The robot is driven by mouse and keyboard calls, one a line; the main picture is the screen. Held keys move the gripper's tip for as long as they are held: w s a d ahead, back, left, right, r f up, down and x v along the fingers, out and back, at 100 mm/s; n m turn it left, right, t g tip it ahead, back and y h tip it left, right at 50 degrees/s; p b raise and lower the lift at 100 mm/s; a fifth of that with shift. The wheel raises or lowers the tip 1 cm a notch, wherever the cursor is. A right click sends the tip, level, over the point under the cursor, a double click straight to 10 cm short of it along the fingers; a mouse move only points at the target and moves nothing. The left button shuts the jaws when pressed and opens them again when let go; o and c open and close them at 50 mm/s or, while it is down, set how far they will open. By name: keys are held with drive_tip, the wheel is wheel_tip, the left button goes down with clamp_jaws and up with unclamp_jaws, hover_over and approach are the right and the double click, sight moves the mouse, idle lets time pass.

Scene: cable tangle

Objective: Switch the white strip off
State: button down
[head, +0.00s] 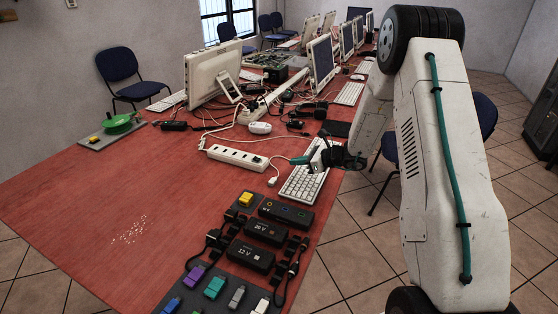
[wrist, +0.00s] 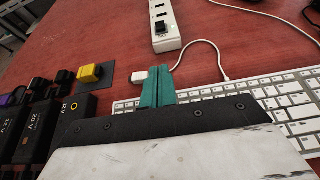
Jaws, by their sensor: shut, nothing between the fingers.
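The white strip (head: 237,157) lies on the red table, left of my gripper in the head view. In the wrist view the near end of the strip (wrist: 164,42) shows at the top, with a black switch (wrist: 161,28) and dark sockets beyond it. I cannot tell the switch's position.
A white keyboard (head: 303,184) lies under and beside my gripper. A white plug (wrist: 139,77) on a white cable lies by the fingertips. Black adapters (head: 250,256) and a yellow block (head: 245,198) stand nearer. Monitors (head: 214,75) and cables crowd behind the strip. The table's left is mostly clear.

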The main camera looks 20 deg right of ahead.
approach(259, 160)
drive_tip(key=f, duration=0.1)
drive_tip(key=a+f, duration=0.1)
drive_tip(key=f, duration=0.1)
drive_tip(key=shift+w, duration=0.15)
drive_tip(key=w+a, duration=0.2)
drive_tip(key=shift+w+a+r, duration=0.1)
drive_tip(key=shift+w+a, duration=0.25)
drive_tip(key=shift+w+a+r, duration=0.1)
drive_tip(key=shift+w+a, duration=0.25)
drive_tip(key=shift+w, duration=0.05)
